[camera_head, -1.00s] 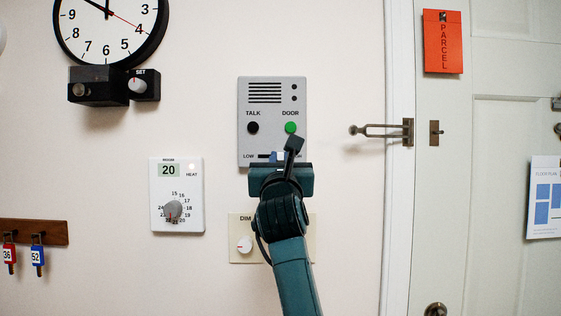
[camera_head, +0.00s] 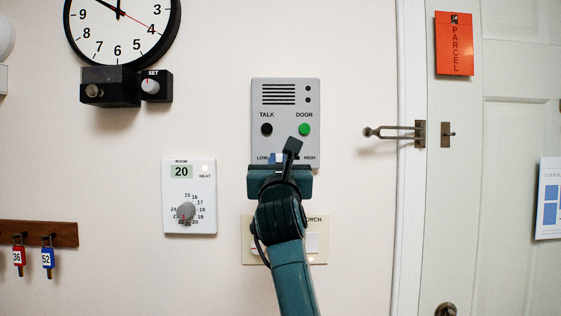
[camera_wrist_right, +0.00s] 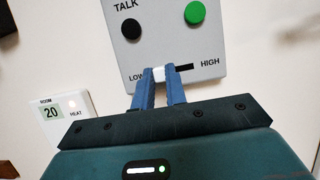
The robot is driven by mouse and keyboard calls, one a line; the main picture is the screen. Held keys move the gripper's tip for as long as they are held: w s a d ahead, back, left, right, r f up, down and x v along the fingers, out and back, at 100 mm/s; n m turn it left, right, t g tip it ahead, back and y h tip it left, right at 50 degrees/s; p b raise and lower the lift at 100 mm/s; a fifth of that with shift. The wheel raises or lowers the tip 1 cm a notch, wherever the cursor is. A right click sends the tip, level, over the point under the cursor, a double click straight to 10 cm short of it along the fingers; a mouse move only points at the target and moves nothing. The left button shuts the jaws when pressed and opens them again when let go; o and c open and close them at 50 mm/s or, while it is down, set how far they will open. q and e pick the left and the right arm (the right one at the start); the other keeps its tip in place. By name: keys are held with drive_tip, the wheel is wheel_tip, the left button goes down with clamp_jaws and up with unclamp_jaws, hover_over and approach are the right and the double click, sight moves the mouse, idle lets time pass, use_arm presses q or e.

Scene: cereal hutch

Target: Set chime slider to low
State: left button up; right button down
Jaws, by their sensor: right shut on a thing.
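The chime slider is on a grey intercom panel (camera_head: 313,125), in a dark slot (camera_wrist_right: 184,67) between the LOW and HIGH labels. Its white knob (camera_wrist_right: 158,74) sits close to LOW in the right wrist view, with the slot's dark stretch showing toward HIGH. My right gripper (camera_head: 277,158) is at the panel's lower edge. Its blue fingertips are shut on the knob, one on each side. In the head view the gripper hides most of the slot. My left gripper is not in view.
The green DOOR button (camera_head: 305,129) and black TALK button (camera_head: 267,129) are just above my gripper. A thermostat (camera_head: 204,172) is at lower left. A switch plate (camera_head: 320,258) is partly behind my arm. A metal latch (camera_head: 395,132) juts out at right.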

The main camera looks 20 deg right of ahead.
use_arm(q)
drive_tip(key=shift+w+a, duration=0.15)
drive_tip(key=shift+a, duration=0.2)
use_arm(e)
drive_tip(key=shift+a, duration=0.4)
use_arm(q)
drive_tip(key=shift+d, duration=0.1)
use_arm(e)
drive_tip(key=c, duration=1.4)
unclamp_jaws()
drive_tip(key=shift+w+a, duration=0.1)
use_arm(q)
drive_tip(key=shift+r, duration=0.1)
